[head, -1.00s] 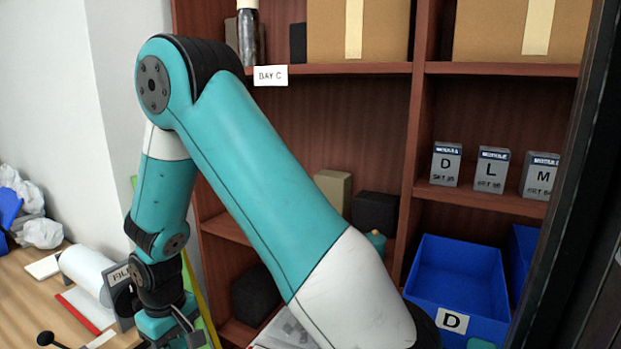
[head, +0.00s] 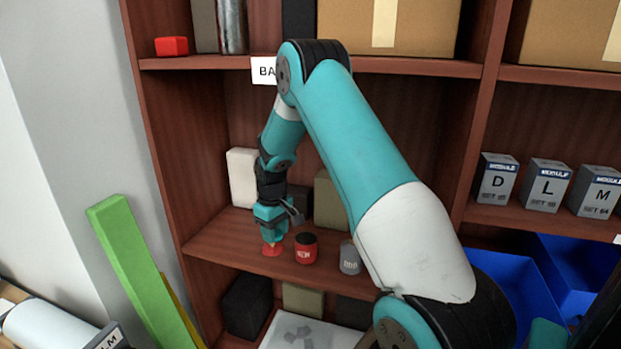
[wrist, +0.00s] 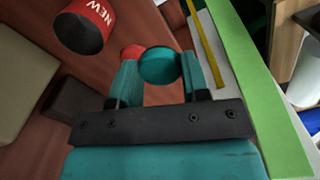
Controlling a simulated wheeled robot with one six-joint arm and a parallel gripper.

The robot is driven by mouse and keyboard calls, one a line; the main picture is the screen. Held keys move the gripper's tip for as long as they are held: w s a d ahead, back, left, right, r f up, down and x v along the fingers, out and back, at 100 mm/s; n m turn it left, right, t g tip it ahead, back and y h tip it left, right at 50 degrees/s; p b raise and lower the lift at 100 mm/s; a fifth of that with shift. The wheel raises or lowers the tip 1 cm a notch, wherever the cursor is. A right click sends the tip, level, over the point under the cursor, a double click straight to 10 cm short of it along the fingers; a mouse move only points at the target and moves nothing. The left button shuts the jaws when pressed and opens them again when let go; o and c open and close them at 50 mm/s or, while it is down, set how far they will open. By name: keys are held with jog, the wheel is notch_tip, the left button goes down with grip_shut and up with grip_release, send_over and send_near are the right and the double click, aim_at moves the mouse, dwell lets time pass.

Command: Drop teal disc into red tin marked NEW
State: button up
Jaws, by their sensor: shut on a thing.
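My gripper (head: 272,232) is over the middle shelf, pointing down, left of the red tin marked NEW (head: 306,250). In the wrist view, my gripper (wrist: 160,72) is shut on the teal disc (wrist: 158,64), which shows between its two teal fingers. The red tin shows at upper left in the wrist view (wrist: 98,14), with its white NEW label and dark round top, apart from the fingers. The tin stands upright on the shelf. The disc cannot be made out in the head view.
A small red object (head: 271,250) is on the shelf just below my gripper. A grey tin (head: 349,258) stands right of the red tin. Behind are a white box (head: 242,178) and an olive box (head: 329,200). A green bar (head: 130,260) leans at left.

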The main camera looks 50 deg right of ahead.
jog(key=d+r+p, duration=0.4)
jog(key=d+r, duration=0.1)
jog(key=d, duration=0.7)
notch_tip(320, 180, down, 6)
jog(key=d+b, duration=0.1)
jog(key=b, duration=0.3)
jog(key=shift+s, duration=0.4)
jog(key=shift+d, duration=0.1)
jog(key=o, duration=1)
notch_tip(320, 180, up, 12)
jog(key=b, duration=0.3)
jog(key=shift+f, duration=0.1)
